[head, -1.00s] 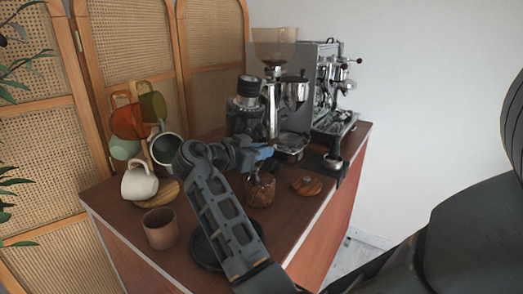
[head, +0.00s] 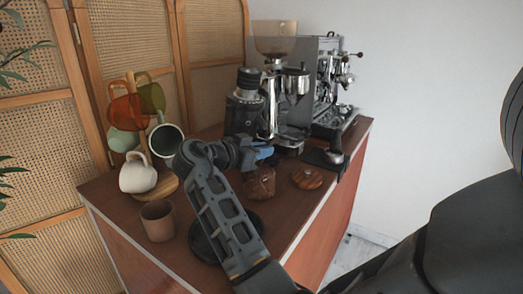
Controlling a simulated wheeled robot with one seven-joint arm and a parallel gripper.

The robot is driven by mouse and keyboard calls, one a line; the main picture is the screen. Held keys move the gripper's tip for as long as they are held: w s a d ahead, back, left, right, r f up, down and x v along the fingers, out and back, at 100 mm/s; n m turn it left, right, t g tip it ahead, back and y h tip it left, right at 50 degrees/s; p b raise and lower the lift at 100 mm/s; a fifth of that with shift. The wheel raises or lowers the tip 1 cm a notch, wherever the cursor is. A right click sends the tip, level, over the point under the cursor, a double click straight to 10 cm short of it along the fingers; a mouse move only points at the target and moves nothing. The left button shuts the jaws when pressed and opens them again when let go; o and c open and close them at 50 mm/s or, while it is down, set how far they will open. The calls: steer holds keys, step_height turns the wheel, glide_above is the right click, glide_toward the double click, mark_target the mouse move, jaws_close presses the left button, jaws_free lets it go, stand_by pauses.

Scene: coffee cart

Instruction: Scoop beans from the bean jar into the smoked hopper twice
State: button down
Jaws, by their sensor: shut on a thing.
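The bean jar (head: 261,185), a small brown-filled vessel, stands on the wooden cart top. My gripper (head: 266,153) with blue fingertips is just above the jar's mouth, shut on what seems to be the scoop. The scoop itself is mostly hidden by the fingers and jar, and I cannot tell whether it holds beans. The smoked hopper (head: 274,38) is a translucent brown container on top of the chrome grinder behind, higher than my gripper. Its contents are hard to make out.
A round wooden lid (head: 307,178) lies right of the jar. A portafilter (head: 334,154) and espresso machine (head: 330,85) stand behind right. A dark grinder-like device (head: 245,100) is behind my gripper. A mug tree with several mugs (head: 138,178) and a brown cup (head: 158,221) stand left.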

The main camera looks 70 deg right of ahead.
step_height(320, 180, up, 8)
steer(key=p, duration=0.4)
steer(key=shift+r, duration=0.25)
stand_by(1.0)
stand_by(0.5)
